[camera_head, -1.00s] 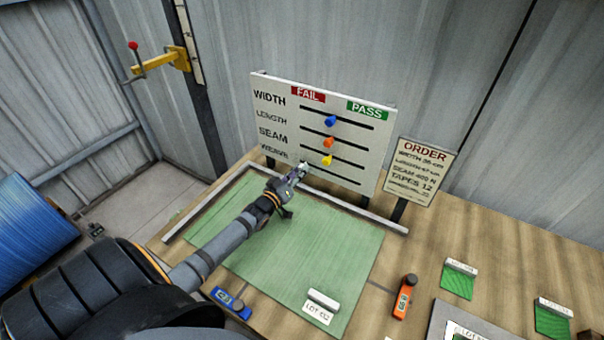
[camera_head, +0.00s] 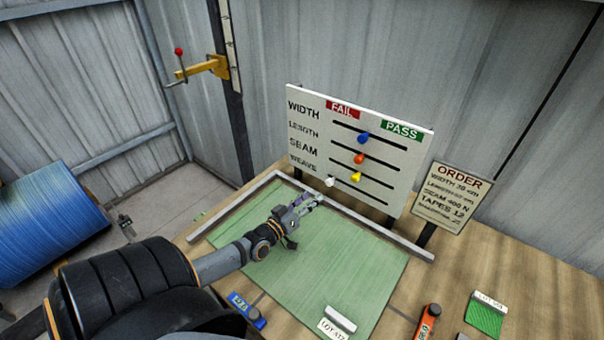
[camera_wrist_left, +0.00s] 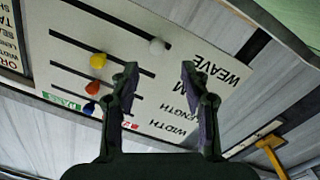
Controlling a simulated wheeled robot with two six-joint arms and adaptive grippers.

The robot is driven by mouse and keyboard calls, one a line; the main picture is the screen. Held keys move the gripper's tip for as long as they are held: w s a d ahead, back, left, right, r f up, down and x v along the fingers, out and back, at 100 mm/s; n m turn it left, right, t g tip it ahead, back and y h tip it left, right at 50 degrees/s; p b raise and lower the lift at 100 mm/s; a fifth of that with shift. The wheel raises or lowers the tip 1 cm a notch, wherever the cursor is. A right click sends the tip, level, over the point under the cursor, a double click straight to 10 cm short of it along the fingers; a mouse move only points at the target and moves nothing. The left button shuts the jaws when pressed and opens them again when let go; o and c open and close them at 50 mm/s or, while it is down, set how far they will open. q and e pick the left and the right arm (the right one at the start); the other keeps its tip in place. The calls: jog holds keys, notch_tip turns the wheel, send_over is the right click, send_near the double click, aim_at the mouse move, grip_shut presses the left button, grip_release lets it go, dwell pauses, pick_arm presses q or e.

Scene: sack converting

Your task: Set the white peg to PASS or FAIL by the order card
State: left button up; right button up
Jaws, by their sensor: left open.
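The white peg (camera_head: 330,182) sits at the left, FAIL-side end of the lowest slot, WEAVE, on the white board (camera_head: 296,101). It also shows in the left wrist view (camera_wrist_left: 158,46), upside down, at the slot end by the WEAVE label. The order card (camera_head: 451,196) stands right of the board; it reads SEAM 400 N and TAPES 12, with other lines blurred, the lowest unreadable. My left gripper (camera_head: 315,199) is open and empty, below and in front of the peg, apart from it. My right gripper is not in view.
Blue (camera_head: 363,138), orange (camera_head: 360,158) and yellow (camera_head: 355,176) pegs sit in the slots above. A pale rail (camera_head: 370,222) edges the green mat (camera_head: 350,262) below the board. A blue tool (camera_head: 246,309) and an orange tool (camera_head: 428,322) lie near the front.

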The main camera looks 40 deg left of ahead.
pick_arm(q)
jog(key=shift+s, duration=1.75)
